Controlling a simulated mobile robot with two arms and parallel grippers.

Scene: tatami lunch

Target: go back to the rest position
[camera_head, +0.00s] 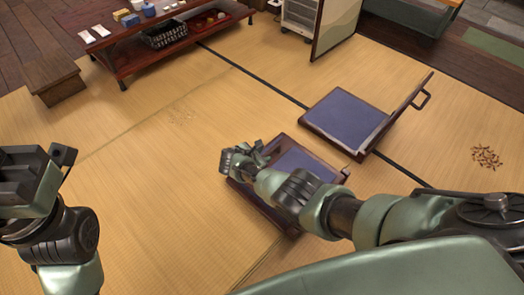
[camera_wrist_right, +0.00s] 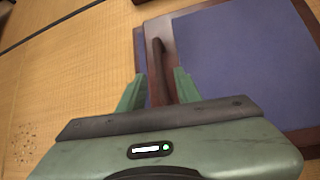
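My right gripper (camera_head: 240,160) is low at the left side of the nearer floor chair (camera_head: 305,160), which has a dark wooden frame and a blue seat. In the right wrist view the fingers of this gripper (camera_wrist_right: 161,80) stand apart, one on each side of the chair's brown wooden rail (camera_wrist_right: 160,30). A dark handle-like bar lies along the rail. I cannot tell whether the fingers touch the wood. My left gripper (camera_head: 35,175) is raised at the left edge of the head view, away from the furniture. Its fingertips do not show clearly.
A second floor chair (camera_head: 345,118) with its back raised stands just beyond. A low table (camera_head: 140,62) with dishes and a dark basket (camera_head: 165,34) is at the back left, beside a wooden stool (camera_head: 55,78). Brown bits (camera_head: 486,157) lie at right.

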